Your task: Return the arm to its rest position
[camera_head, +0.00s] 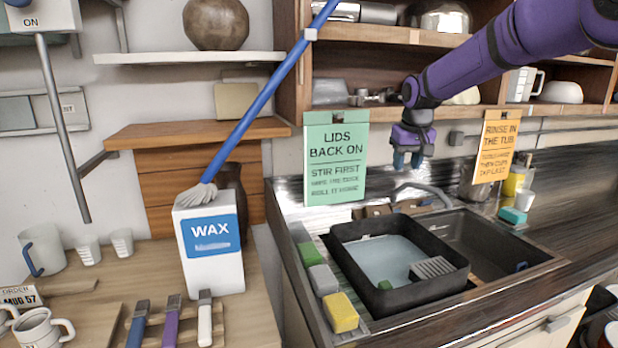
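My purple arm reaches in from the upper right. My gripper (407,161) hangs pointing down above the back of the sink, in front of the wall.
The tub holds water in the sink (510,255). Sponges, including a yellow one (341,312), line its left side. A WAX box (209,245) and a blue-handled brush (260,108) stand left. Green (335,150) and orange (496,145) signs flank the gripper. Shelves (390,35) are behind.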

